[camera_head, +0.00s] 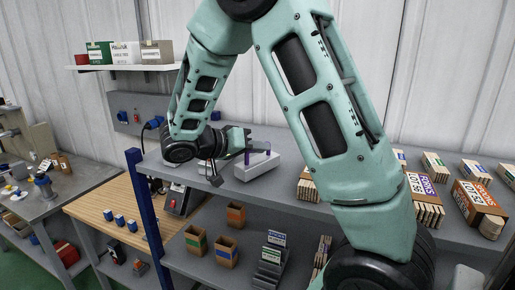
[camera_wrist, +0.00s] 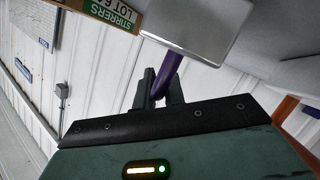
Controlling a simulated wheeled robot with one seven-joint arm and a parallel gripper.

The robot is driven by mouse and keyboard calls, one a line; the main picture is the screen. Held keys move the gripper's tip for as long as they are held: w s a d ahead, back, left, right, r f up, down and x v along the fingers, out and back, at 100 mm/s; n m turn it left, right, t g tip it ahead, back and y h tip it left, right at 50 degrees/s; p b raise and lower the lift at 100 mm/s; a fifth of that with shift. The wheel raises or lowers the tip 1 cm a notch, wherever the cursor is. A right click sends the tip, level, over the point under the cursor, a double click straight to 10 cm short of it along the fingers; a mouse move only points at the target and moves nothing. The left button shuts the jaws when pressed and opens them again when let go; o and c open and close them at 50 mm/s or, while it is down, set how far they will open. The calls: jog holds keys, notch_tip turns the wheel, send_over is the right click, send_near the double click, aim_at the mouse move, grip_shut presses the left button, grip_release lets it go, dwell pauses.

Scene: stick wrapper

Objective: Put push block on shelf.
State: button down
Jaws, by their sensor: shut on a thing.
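The push block (camera_head: 262,169) is a pale block with a purple handle (camera_head: 258,147). It is at the left part of the grey shelf (camera_head: 292,203), over its top surface; I cannot tell whether it touches the shelf. My gripper (camera_head: 247,151) comes in from the left and is shut on the purple handle. In the wrist view, the handle (camera_wrist: 168,72) runs between the two dark fingers of my gripper (camera_wrist: 162,88), and the smooth face of the block (camera_wrist: 193,27) is beyond them. The fingertips are small and partly hidden in the head view.
Several boxes of sticks (camera_head: 427,187) stand on the right of the shelf. Brown bins (camera_head: 226,250) and a grey rack (camera_head: 270,262) are on the lower shelf. A blue post (camera_head: 146,205) marks the shelf's left end. A wall shelf (camera_head: 125,67) holds boxes at back left.

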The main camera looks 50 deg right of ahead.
jog(key=shift+f+b, duration=0.35)
jog(key=shift+b, duration=0.1)
jog(key=c, duration=1.4)
grip_release()
jog(key=shift+a, duration=0.1)
jog(key=b+v, duration=0.7)
jog(key=v, duration=1)
jog(key=shift+w+a, duration=0.1)
